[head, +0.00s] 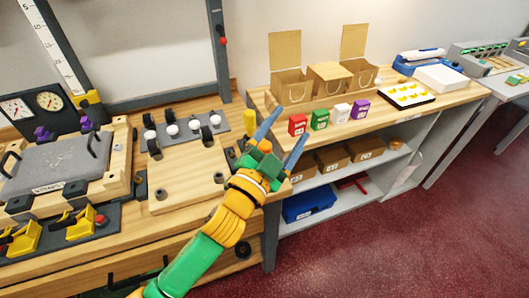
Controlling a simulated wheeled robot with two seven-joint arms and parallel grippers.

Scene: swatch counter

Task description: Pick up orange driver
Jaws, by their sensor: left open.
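My left gripper (281,137) is open, with its two blue fingers spread and nothing seen between them. It is over the right end of the wooden workbench (184,180), near the gap before the shelf counter. I cannot make out an orange driver for certain. A small yellow upright piece (249,121) stands just left of the gripper at the bench's right edge. Part of that bench edge is hidden behind my gripper and arm. My right gripper is out of view.
A clamped fixture with a grey pad (60,165) and yellow toggle clamps (80,225) fills the bench's left side. Red, green, white and purple boxes (298,124) line the counter's front. Open cartons (292,88) stand behind. A blue bin (309,204) sits on the lower shelf.

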